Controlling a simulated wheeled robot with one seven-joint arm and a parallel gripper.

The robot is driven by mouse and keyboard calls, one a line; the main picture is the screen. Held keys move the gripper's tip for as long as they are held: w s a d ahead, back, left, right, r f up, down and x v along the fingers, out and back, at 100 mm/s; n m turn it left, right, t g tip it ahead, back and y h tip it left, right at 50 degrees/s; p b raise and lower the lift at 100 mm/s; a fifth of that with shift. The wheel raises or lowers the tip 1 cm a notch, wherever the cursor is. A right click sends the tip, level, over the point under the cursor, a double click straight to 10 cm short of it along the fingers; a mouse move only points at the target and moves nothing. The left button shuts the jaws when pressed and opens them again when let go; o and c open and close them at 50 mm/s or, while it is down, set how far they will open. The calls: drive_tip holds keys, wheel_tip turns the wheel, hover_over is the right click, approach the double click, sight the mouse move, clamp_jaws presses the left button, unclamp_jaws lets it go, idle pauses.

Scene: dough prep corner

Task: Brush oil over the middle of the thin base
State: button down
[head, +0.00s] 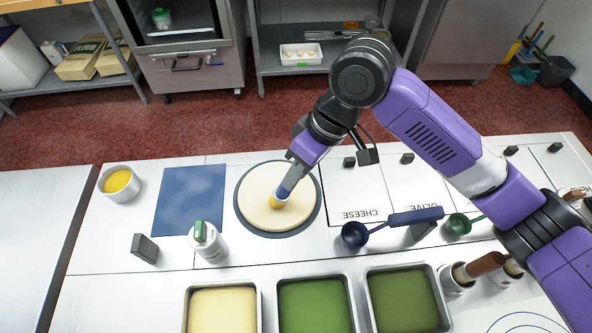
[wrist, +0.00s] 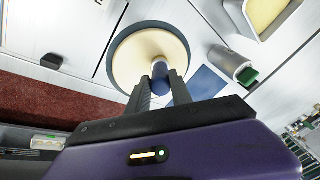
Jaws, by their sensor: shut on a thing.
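The thin base (head: 258,210) is a pale round of dough on a dark round board (head: 241,222); it also shows in the wrist view (wrist: 130,62). My gripper (head: 290,178) is above the base, shut on a brush with a blue handle (head: 285,188) and a yellow head (head: 276,202). The brush points down, tilted, with its head at about the middle of the base; it looks in contact. A bowl of yellow oil (head: 118,181) stands at the left. No oil patch is clearly visible.
A blue mat (head: 188,195) lies left of the base. A bottle with a green cap (head: 208,242) stands in front. Lidded bins (head: 352,192), a blue scoop (head: 355,236) and a green scoop (head: 458,224) are to the right. Several filled trays (head: 315,303) line the front.

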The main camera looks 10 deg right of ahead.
drive_tip(key=shift+w+a+p, duration=0.1)
drive_tip(key=shift+a+p, duration=0.75)
drive_tip(key=shift+a, duration=1.65)
drive_tip(key=shift+s+d+f, duration=0.1)
drive_tip(key=shift+d, duration=1.15)
drive_tip(key=shift+s+d+f, duration=0.1)
drive_tip(key=shift+d, duration=1.1)
drive_tip(key=shift+f, duration=0.15)
drive_tip(key=shift+a, duration=0.1)
